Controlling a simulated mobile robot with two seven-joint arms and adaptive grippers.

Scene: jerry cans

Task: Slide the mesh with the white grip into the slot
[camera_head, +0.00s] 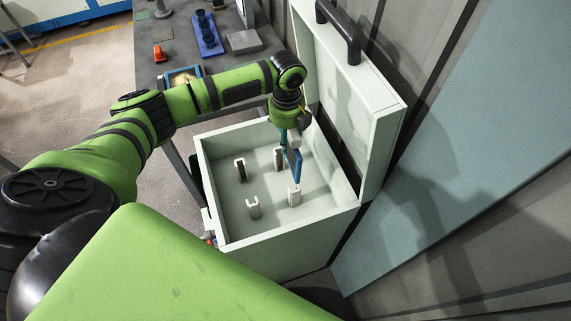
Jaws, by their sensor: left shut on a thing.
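My left gripper (290,136) reaches down over the open pale box (205,160) and is shut on the mesh's white grip (293,142). The mesh (295,166) has a blue frame, hangs upright and shows nearly edge-on. It is between two slotted posts, a rear one (278,158) and a front one (294,196). I cannot tell whether its edges are inside their grooves. Two more slotted posts (240,168) and (253,208) stand to the left with nothing between them. My right gripper is not in view.
The box's lid (350,105) with a black handle (340,32) stands open at the right rear. A grey table (170,35) behind holds a blue fixture (207,35), an orange item (159,53) and a blue tray (172,76).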

